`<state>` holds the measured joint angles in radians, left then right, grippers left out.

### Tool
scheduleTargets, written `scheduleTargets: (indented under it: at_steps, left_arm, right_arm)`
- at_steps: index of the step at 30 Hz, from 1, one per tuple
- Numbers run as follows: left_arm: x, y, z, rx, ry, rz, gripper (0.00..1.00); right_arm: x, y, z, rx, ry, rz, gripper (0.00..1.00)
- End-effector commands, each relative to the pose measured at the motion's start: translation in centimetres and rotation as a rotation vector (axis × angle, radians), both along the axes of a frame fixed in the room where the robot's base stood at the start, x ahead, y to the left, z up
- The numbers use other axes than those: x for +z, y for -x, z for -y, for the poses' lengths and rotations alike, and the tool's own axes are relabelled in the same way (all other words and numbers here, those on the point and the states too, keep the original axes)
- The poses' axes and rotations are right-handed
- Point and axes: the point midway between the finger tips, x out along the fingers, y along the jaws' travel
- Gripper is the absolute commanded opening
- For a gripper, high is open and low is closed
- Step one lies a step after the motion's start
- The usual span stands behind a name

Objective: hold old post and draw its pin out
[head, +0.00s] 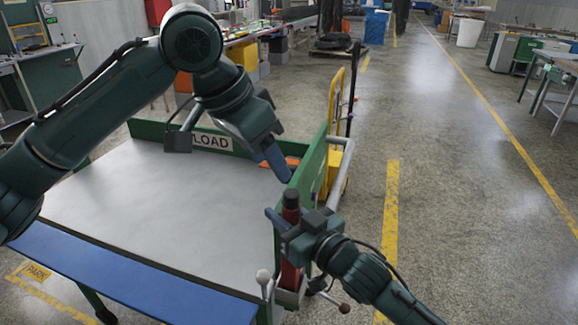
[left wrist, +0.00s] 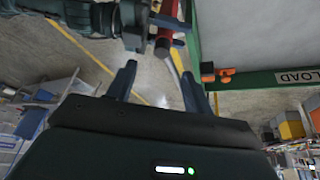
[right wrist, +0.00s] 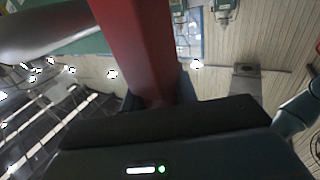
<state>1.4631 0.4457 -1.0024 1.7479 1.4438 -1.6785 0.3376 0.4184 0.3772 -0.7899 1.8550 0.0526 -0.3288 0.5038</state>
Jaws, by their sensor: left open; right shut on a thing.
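The red post (head: 290,245) with a dark cap stands near upright at the cart's near right corner. My right gripper (head: 283,222) is shut on it below the cap; the red shaft (right wrist: 135,45) fills the right wrist view between the fingers. My left gripper (head: 277,163) is open and empty, above and beyond the post's top. In the left wrist view the post (left wrist: 168,18) lies beyond its open fingers (left wrist: 157,88). A thin rod with a brown ball end (head: 345,308) sticks out near the post's foot; I cannot tell if it is the pin.
The grey cart top (head: 160,205) has a blue front edge (head: 120,275), green rails and a LOAD sign (head: 211,142). A white ball knob (head: 263,275) stands left of the post. An orange piece (left wrist: 215,74) sits by the rail. A yellow trolley (head: 337,110) stands behind.

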Motion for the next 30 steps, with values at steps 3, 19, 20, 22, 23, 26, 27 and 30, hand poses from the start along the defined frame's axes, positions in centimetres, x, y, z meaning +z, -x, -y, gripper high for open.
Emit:
scheduleTargets:
  at_steps: [3, 19, 20, 22, 23, 26, 27, 30]
  left_arm:
    - [0.7, 0.5, 1.4, 0.190, -0.034, -0.038, 0.51]
    - [2.7, 2.0, 3.9, 0.886, -0.059, -0.022, 0.51]
    - [2.6, 2.0, 3.9, 0.894, -0.059, -0.021, 0.51]
    - [2.2, 1.8, 3.9, 0.906, -0.059, -0.020, 0.51]
    - [1.9, 1.7, 3.8, 0.908, -0.059, -0.020, 0.51]
    - [0.6, 1.2, 3.8, 0.908, -0.059, -0.022, 0.51]
    - [0.0, 0.9, 3.8, 0.907, -0.060, -0.022, 0.51]
    - [-1.8, 0.2, 3.8, 0.906, -0.060, -0.022, 0.51]
  right_arm:
    - [0.0, 0.0, 0.0, 0.000, 0.001, -0.001, 0.00]
    - [-0.1, 0.0, 0.0, 0.000, 0.001, -0.001, 0.00]
    - [-0.1, 0.0, 0.0, 0.000, 0.001, -0.001, 0.00]
    - [-0.1, 0.0, 0.0, 0.000, 0.001, -0.001, 0.00]
    - [-0.1, 0.0, 0.0, 0.000, 0.001, -0.001, 0.00]
    - [0.0, 0.0, 0.0, 0.000, 0.001, -0.001, 0.00]
    - [0.0, 0.0, 0.0, 0.000, 0.001, -0.001, 0.00]
    - [0.0, 0.0, 0.0, 0.000, 0.001, -0.001, 0.00]
